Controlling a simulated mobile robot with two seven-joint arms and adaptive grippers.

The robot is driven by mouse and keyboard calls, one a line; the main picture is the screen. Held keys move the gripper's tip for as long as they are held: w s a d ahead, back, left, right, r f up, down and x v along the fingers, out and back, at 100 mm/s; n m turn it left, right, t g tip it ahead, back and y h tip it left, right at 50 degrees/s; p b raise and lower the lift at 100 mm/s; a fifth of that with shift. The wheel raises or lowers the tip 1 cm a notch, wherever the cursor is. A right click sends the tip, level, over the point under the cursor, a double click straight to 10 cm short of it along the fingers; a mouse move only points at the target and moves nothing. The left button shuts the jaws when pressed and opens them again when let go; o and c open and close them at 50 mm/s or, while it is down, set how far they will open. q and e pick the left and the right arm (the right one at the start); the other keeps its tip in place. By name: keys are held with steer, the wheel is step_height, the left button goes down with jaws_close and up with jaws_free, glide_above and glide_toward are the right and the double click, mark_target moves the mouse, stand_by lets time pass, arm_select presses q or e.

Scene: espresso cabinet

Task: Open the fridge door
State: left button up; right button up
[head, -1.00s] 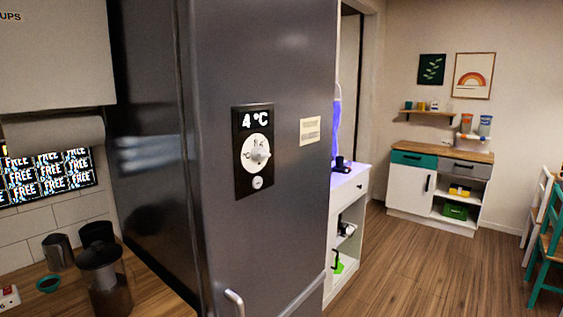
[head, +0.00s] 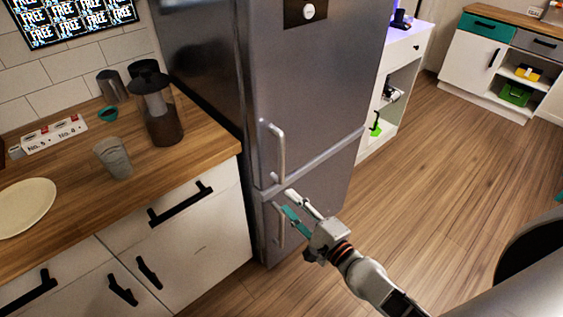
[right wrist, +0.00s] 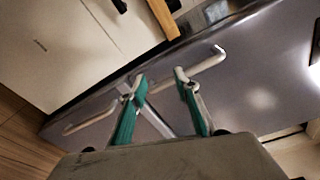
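The grey fridge (head: 315,85) stands in the middle of the head view, with both its doors shut. Its upper door has a pale vertical bar handle (head: 279,150), and the lower door has a similar handle (head: 278,225). My right gripper (head: 290,204) is open in front of the seam between the doors, just below the upper handle. In the right wrist view, its teal fingers (right wrist: 158,85) are spread and empty. One fingertip overlaps the end of the upper handle (right wrist: 208,64); I cannot tell if they touch. The lower handle (right wrist: 90,117) lies left of the fingers. My left gripper is out of view.
A wooden counter (head: 205,150) with white drawers adjoins the fridge on the left. It carries a dark jug (head: 160,112), a grey cup (head: 113,157) and a plate (head: 22,207). A white open shelf unit (head: 398,95) stands right of the fridge. The wooden floor (head: 430,170) is clear.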

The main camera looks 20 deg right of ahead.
mark_target(283, 161)
steer(key=w+d+r+m, duration=0.1)
steer(key=w+m, duration=0.1)
steer(key=m, duration=0.3)
steer(key=w+d+r+m+h+b, duration=0.1)
steer(key=w+m, duration=0.2)
steer(key=m, duration=0.2)
steer(key=w+d+r+m+t+h, duration=0.1)
steer(key=w+m, duration=0.2)
steer(key=m, duration=0.2)
steer(key=shift+d+r+m, duration=0.2)
steer(key=shift+r+m, duration=0.05)
steer(key=shift+m, duration=0.15)
steer(key=w, duration=0.2)
steer(key=w+a, duration=0.1)
steer(key=w, duration=0.3)
steer(key=shift+w+a, duration=0.25)
steer(key=shift+w, duration=0.05)
jaws_close()
